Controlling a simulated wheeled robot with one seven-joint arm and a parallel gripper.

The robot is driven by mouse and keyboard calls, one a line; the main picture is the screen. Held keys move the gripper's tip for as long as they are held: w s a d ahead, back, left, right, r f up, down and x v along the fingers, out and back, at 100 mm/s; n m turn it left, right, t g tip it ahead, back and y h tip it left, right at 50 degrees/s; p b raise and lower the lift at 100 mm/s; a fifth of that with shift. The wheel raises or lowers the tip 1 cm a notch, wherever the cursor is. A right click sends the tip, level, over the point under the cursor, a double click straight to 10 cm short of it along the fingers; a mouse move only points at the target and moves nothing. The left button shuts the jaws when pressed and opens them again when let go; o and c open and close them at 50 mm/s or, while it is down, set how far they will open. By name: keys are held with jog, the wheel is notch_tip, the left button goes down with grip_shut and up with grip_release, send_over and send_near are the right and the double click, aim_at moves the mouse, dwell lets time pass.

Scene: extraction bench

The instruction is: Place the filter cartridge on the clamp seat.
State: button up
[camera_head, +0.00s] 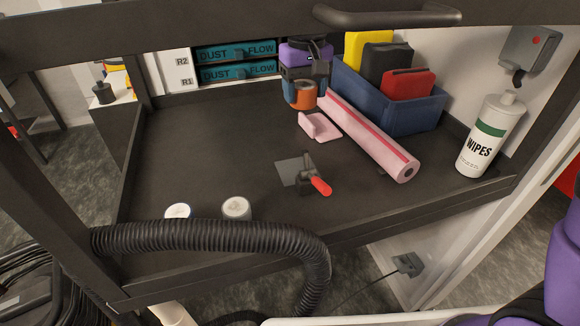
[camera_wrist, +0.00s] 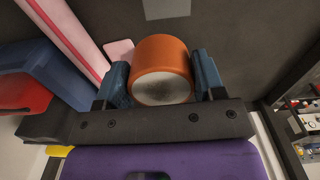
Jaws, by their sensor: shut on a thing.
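An orange cylinder with a pale end, which I take to be the filter cartridge (camera_head: 303,96), is held between the blue fingers of my gripper (camera_head: 302,88). In the wrist view the cartridge (camera_wrist: 162,60) sits between both fingers, its pale round end facing the camera. The clamp seat seems to be the grey square plate (camera_head: 287,170) on the dark bench, with a red-handled clamp (camera_head: 320,186) at its right front. Part of the plate (camera_wrist: 167,8) shows at the top of the wrist view, apart from the cartridge. My gripper is behind the plate at the back of the bench.
A pink roll (camera_head: 370,140) and pink bracket (camera_head: 320,127) lie near my gripper. A blue bin (camera_head: 408,117) and wipes canister (camera_head: 490,137) stand right. Two pale-topped cylinders (camera_head: 236,208) are at the front, by a black hose (camera_head: 220,238). The left bench is clear.

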send_over(298, 171)
notch_tip(298, 171, down, 14)
jog(key=shift+r, duration=0.15)
jog(key=shift+f, duration=2.55)
jog(key=o, duration=1)
jog(key=shift+f, duration=0.1)
jog(key=shift+c, duration=0.2)
notch_tip(298, 171, up, 12)
